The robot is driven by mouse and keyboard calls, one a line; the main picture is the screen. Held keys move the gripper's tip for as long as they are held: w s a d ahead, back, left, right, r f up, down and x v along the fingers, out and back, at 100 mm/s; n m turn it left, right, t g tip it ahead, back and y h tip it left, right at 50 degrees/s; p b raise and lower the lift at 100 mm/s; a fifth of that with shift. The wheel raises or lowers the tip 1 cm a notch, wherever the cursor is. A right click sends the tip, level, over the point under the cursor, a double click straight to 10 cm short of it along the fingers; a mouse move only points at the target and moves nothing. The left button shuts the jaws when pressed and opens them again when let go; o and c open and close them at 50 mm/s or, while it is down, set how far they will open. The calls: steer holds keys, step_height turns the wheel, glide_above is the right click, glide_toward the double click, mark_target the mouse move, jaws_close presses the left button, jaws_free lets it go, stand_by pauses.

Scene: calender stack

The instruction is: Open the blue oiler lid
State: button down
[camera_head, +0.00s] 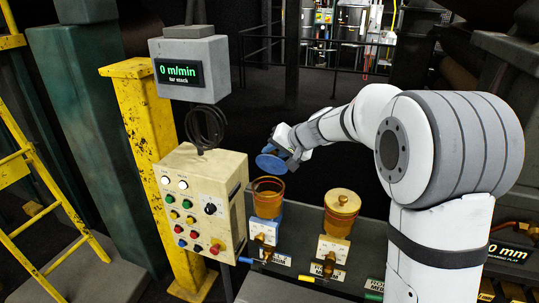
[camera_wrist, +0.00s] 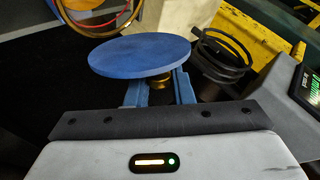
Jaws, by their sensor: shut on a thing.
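The blue lid (camera_head: 271,164) is off its oiler and held in the air just above it. In the wrist view the lid (camera_wrist: 140,55) is a flat blue disc in front of my gripper, with a brass knob (camera_wrist: 160,82) beneath it between the blue fingers. My gripper (camera_head: 287,151) is shut on the lid; in the wrist view its fingers (camera_wrist: 160,92) stand on both sides of the knob. The oiler (camera_head: 267,201) is an amber cup with an open top, on a blue block (camera_head: 266,222) above a brass valve.
A second amber oiler (camera_head: 341,211) with a yellow lid stands to the right on the same grey bench (camera_head: 300,217). A beige button panel (camera_head: 203,200) stands close on the left, with a black coil (camera_head: 205,128) above it. A yellow post (camera_head: 148,125) is behind.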

steer(key=shift+w+d+f+m+g, duration=0.2)
steer(key=shift+w+m+g, duration=0.3)
steer(key=shift+w+g, duration=0.35)
steer(key=shift+s, duration=0.1)
steer(key=shift+f, duration=0.1)
steer(key=c, duration=1.3)
jaws_free()
steer(key=shift+a, duration=0.1)
steer(key=shift+r, duration=0.2)
steer(key=v, duration=0.7)
steer(key=shift+d+r+b, duration=0.2)
steer(key=shift+d+b, duration=0.1)
steer(key=shift+d, duration=0.15)
